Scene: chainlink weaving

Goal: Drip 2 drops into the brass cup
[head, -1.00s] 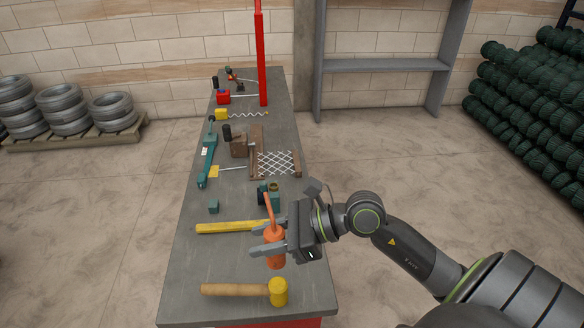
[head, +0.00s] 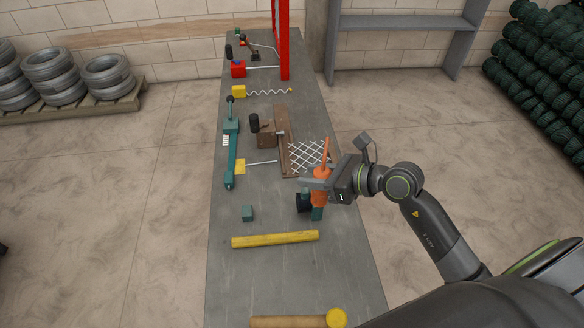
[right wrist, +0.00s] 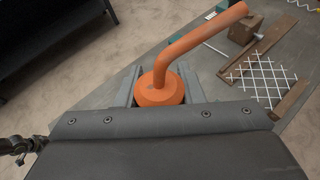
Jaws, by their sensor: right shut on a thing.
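An orange oil can (head: 320,192) with a long thin spout is held in my right gripper (head: 312,184); its jaws are shut around the can's body. The can looks roughly upright above the right side of the bench. In the right wrist view the can (right wrist: 160,91) sits between the fingers, its bent spout reaching up and right. A teal device (head: 317,214) with a dark round part (head: 303,202) is just below and behind the can. The brass cup cannot be made out now; the gripper and can cover that spot. My left gripper is not in view.
White chainlink mesh (head: 309,156) lies beside a wooden frame (head: 283,140) just beyond the gripper. A red post (head: 284,45) rises farther back.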

